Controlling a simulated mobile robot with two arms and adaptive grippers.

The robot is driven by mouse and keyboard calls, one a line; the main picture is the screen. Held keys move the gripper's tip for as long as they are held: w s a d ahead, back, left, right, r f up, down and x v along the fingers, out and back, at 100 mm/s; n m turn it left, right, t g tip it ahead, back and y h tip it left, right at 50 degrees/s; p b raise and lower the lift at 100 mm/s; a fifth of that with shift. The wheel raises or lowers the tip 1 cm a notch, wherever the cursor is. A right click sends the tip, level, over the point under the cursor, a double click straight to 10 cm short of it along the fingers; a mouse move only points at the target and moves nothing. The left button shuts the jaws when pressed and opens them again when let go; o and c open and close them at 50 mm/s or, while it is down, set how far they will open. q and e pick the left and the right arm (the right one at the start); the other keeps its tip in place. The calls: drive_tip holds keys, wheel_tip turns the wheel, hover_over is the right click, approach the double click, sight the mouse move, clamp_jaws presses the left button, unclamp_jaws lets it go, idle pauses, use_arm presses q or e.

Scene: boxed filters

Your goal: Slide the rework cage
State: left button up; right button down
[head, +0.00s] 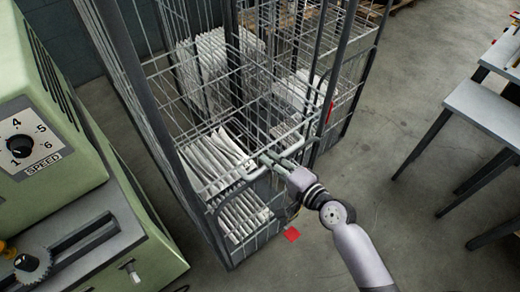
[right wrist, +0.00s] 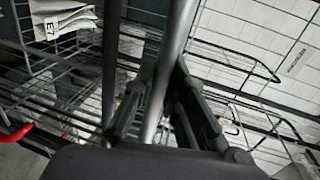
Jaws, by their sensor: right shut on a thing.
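The rework cage (head: 163,140) is a tall wire-mesh cage with dark grey posts, standing in the middle of the head view. White pleated filters (head: 215,165) lie in its lower front part, and more white stacks show further back. My right gripper (head: 263,159) is at a grey horizontal bar on the cage's near side. In the right wrist view its two dark fingers (right wrist: 160,105) are shut around a grey tube (right wrist: 172,60). My left gripper is not in view.
A green machine (head: 50,130) with a speed dial stands close on the left. Grey tables (head: 490,108) with dark legs are on the right. Open concrete floor lies between cage and tables.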

drive_tip(key=v, duration=0.4)
drive_tip(key=shift+f, duration=0.45)
drive_tip(key=c, duration=1.6)
unclamp_jaws()
drive_tip(key=shift+w+a, duration=0.1)
drive_tip(key=shift+w, duration=0.05)
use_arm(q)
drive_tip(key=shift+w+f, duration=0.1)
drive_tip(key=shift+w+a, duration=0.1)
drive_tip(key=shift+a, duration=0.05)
use_arm(e)
drive_tip(key=v, duration=1.2)
